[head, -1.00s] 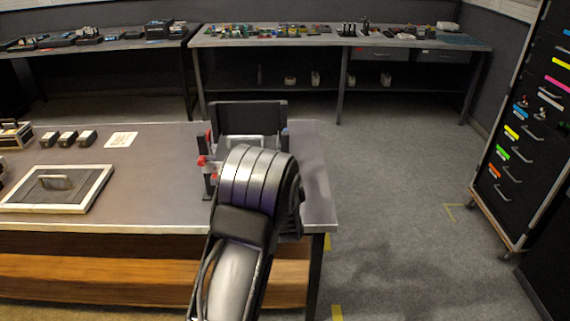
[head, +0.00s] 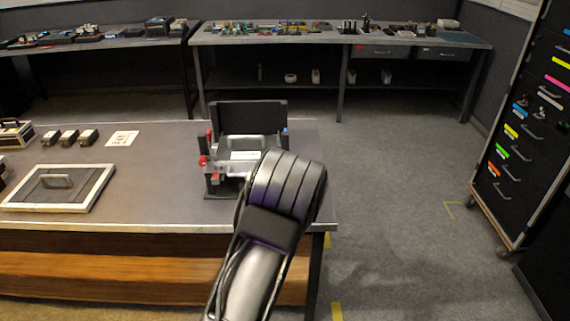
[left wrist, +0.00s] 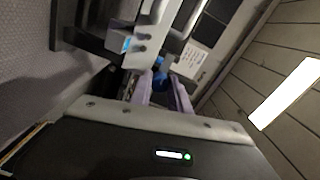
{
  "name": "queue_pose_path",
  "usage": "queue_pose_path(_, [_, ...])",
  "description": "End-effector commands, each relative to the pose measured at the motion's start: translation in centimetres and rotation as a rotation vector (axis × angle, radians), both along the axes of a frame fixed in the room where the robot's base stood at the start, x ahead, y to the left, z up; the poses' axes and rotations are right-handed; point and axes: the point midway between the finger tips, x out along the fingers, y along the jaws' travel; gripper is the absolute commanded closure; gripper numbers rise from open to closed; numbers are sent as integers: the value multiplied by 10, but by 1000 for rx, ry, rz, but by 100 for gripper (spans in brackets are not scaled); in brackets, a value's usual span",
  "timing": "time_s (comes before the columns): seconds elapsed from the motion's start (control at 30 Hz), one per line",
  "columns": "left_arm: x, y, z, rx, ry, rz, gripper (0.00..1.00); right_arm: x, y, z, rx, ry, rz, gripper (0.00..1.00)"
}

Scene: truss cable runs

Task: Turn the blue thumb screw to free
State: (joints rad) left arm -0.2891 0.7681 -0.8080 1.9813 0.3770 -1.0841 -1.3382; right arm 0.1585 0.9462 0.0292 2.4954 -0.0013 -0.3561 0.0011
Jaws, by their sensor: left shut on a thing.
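The blue thumb screw (left wrist: 160,79) shows in the left wrist view as a dark blue piece between the two purple fingers of my left gripper (left wrist: 163,86). The gripper is shut on it; the exact contact is dark and small. In the head view my arm hides the gripper and the held screw. The black fixture (head: 248,115) stands on the near bench, with red knobs (head: 203,160) on its left side and a small blue part (head: 285,132) at its right upright. I cannot tell how far the screw is turned. My right gripper is not in view.
The near bench (head: 165,190) also holds a framed panel with a handle (head: 58,182), several small dark boxes (head: 69,137) and a white card (head: 122,138). A drawer cabinet (head: 525,130) stands at the right. The floor between is clear.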

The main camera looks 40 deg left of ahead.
Motion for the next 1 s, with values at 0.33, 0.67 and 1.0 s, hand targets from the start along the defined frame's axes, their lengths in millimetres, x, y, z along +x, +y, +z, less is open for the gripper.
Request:
queue_pose_path(0.33, [0,0,-1,0,1,-1,66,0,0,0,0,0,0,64])
queue_pose_path(0.67, [0,0,0,-1,1,0,56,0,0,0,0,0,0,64])
queue_pose_path(1.0, [-23,-19,-1,-3,0,-1,56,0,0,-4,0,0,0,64])
